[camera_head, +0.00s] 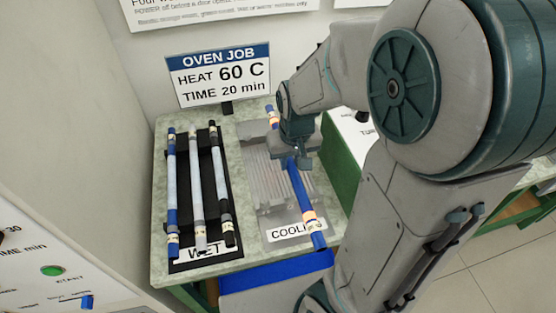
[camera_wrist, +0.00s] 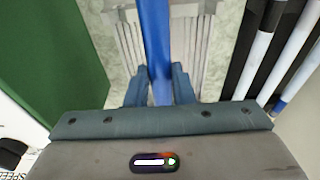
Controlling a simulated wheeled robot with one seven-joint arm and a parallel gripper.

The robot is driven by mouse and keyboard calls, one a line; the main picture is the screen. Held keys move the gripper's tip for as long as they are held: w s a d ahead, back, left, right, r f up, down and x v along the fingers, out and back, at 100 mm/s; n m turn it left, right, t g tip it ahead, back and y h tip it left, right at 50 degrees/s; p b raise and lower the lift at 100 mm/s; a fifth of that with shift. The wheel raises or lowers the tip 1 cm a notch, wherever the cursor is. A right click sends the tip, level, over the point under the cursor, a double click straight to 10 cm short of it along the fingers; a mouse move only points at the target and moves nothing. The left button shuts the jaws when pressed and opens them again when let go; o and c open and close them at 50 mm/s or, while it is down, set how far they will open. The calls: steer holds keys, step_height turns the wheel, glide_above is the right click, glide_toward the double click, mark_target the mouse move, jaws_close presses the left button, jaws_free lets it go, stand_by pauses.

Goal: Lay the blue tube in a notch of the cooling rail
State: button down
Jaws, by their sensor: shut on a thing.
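The blue tube (camera_head: 298,190), with pale and orange bands near its ends, is held between the fingers of my gripper (camera_head: 291,160). In the wrist view the blue tube (camera_wrist: 155,38) runs away from between the two fingers (camera_wrist: 159,85), which are shut on it. The grey ribbed cooling rail (camera_head: 258,175) lies under the tube and my gripper, and its ribs also show in the wrist view (camera_wrist: 128,35). The tube lies roughly lengthwise over the rail's right side. It looks raised above the rail, but I cannot tell the gap. My arm hides part of the rail.
A black rack (camera_head: 208,190) labelled WET holds three rods left of the rail. An OVEN JOB sign (camera_head: 220,76) stands behind. A green-sided box (camera_head: 343,160) stands close on the right. A blue-edged surface (camera_head: 275,283) is in front. Little bare counter shows between rack and rail.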

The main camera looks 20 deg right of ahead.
steer(key=shift+w+a+f, duration=0.15)
steer(key=shift+w+f, duration=2.35)
steer(key=shift+w+a+f, duration=0.15)
steer(key=shift+w+f, duration=2.3)
steer(key=shift+w, duration=0.05)
steer(key=shift+f, duration=0.1)
steer(key=shift+f, duration=0.2)
steer(key=c, duration=1.3)
jaws_free()
steer(key=shift+r, duration=0.15)
steer(key=shift+o, duration=0.2)
steer(key=shift+r, duration=0.1)
